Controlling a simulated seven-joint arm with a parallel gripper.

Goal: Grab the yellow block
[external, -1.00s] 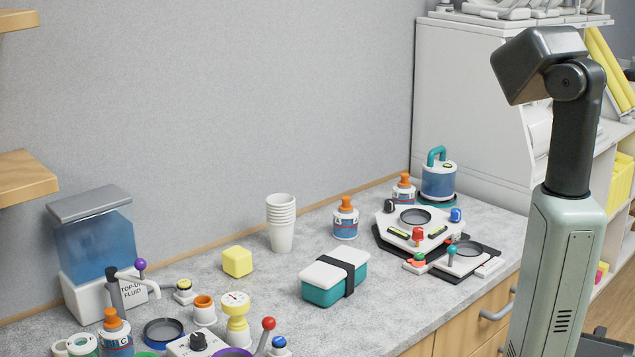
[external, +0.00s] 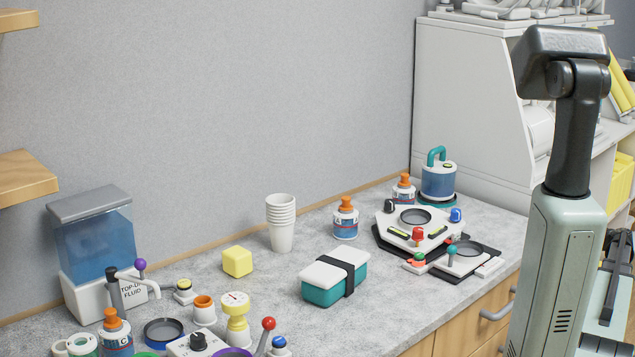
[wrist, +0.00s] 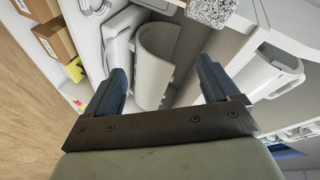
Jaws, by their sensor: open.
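The yellow block (external: 237,261) sits on the grey speckled counter (external: 385,285), left of the stack of white cups, in the external view. It is not visible in the wrist view. My gripper (wrist: 165,85) shows in the wrist view with its two blue fingers wide apart and nothing between them. It faces white shelving and a white curved bin, away from the block. In the external view my arm stands at the right, and its gripper end cannot be made out clearly.
White cups (external: 281,222) and a teal box with a white lid (external: 335,277) stand right of the block. A fluid dispenser (external: 97,250) stands left of it. A yellow gauge (external: 236,318) and several small items are in front. The wall is behind.

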